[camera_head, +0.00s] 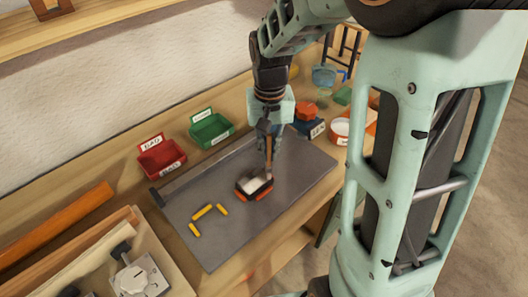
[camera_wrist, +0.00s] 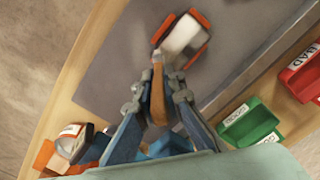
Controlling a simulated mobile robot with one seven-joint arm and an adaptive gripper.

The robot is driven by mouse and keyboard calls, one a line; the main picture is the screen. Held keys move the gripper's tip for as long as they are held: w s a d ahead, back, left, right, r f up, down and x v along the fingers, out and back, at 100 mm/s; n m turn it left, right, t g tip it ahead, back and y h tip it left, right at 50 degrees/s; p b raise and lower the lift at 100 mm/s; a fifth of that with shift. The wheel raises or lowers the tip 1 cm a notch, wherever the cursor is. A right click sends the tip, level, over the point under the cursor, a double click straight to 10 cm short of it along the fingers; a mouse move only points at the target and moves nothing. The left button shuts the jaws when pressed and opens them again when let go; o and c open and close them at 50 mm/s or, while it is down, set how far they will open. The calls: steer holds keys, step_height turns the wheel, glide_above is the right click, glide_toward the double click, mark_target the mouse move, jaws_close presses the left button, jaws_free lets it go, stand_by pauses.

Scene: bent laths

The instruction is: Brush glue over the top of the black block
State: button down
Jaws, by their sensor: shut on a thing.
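The black block (camera_head: 241,187) lies on the grey mat (camera_head: 220,235), with orange pieces along its edges. Its top looks mostly white; I cannot tell how much of this is glue. The block also shows near the top of the wrist view (camera_wrist: 183,37). My gripper (camera_head: 268,136) is shut on the wooden handle of a brush (camera_head: 268,155), which points down with its lower end at the block's top. The handle also shows between the fingers in the wrist view (camera_wrist: 157,98). The bristles are too small to make out, so contact is unclear.
Yellow pieces (camera_head: 203,211) lie on the mat left of the block. A red bin (camera_head: 162,159) and a green bin (camera_head: 211,131) stand behind the mat. A blue container (camera_head: 309,128) and a white round pot (camera_head: 342,129) stand to the right. The mat's front is clear.

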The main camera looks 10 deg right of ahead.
steer(key=shift+s+a, duration=1.05)
steer(key=shift+a, duration=2.9)
steer(key=w+d, duration=0.1)
steer(key=d, duration=0.1)
steer(key=w+d, duration=0.3)
steer(key=d, duration=0.1)
steer(key=shift+w+d+f+p, duration=0.1)
steer(key=shift+w+d+p, duration=0.05)
steer(key=shift+d+p, duration=0.15)
stand_by(0.3)
step_height(320, 180, up, 6)
steer(key=p, duration=0.4)
steer(key=shift+a+p, duration=0.1)
steer(key=shift+p, duration=0.2)
step_height(320, 180, up, 3)
steer(key=shift+r+p, duration=0.1)
steer(key=shift+p, duration=0.95)
